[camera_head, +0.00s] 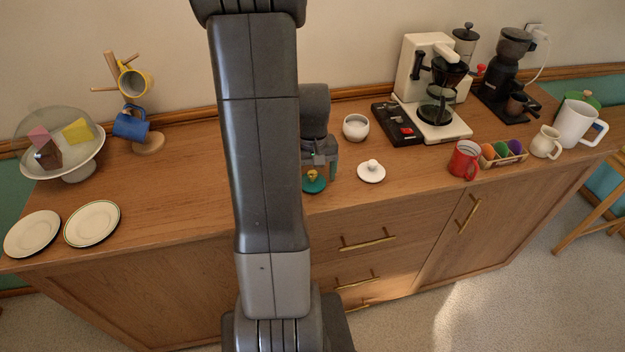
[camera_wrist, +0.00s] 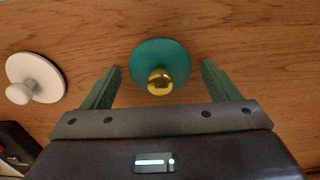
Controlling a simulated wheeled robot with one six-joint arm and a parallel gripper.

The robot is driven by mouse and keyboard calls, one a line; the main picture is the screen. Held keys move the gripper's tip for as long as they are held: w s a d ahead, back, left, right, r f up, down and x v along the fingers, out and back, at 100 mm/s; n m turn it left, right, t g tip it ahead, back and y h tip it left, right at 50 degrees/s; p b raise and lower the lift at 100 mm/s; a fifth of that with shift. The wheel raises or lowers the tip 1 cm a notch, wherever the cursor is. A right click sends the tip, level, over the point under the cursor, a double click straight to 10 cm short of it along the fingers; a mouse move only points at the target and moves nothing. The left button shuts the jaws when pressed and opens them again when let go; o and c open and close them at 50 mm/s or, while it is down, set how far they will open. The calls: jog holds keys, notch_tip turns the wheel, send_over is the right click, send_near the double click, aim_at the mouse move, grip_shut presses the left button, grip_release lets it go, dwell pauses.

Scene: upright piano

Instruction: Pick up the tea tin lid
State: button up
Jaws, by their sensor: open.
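The tea tin lid is a round teal disc with a gold knob. In the head view the lid (camera_head: 315,185) lies on the wooden counter, partly hidden by my arm and gripper. In the wrist view the lid (camera_wrist: 175,55) shows its gold knob between my fingers, near the level of the fingertips. My gripper (camera_wrist: 160,72) is open, with one green finger on each side of the lid and a gap on both sides. In the head view my gripper (camera_head: 322,165) is above the counter just behind the lid.
A white lid with a knob (camera_head: 371,172) lies right of the teal lid, with a white bowl (camera_head: 355,127) behind it. A coffee maker (camera_head: 452,115) and red mug (camera_head: 461,163) stand farther right. Two plates (camera_head: 92,224) lie left. The counter between is clear.

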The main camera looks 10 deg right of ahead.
jog(key=c, duration=1.1)
jog(key=shift+o, duration=0.2)
